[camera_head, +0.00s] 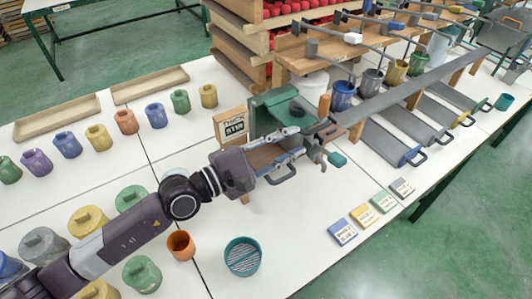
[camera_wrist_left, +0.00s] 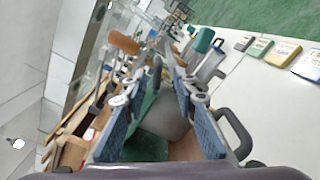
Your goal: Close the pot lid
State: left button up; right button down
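My left gripper (camera_head: 308,146) reaches in from the left, over a wooden board beside a green box-like container (camera_head: 270,104) with a dark round part on it. Its fingers stand apart in the left wrist view (camera_wrist_left: 164,82), with green and grey surfaces between and beyond them. I cannot tell whether they touch anything. Which part is the pot lid is unclear, as the gripper covers some of this area. Several lidded pots, such as a green one (camera_head: 141,274) and a yellow one (camera_head: 88,221), stand at the lower left. My right gripper is not in view.
A lettered sign (camera_head: 230,127) stands left of the green container. An orange cup (camera_head: 181,245) and a teal round vessel (camera_head: 242,257) stand in front. Grey handled trays (camera_head: 387,141) and small labelled blocks (camera_head: 343,231) lie to the right. White table is clear between.

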pick_arm(q)
jog(key=v, duration=0.8)
jog(key=shift+d+f, duration=0.1)
dwell(0.4)
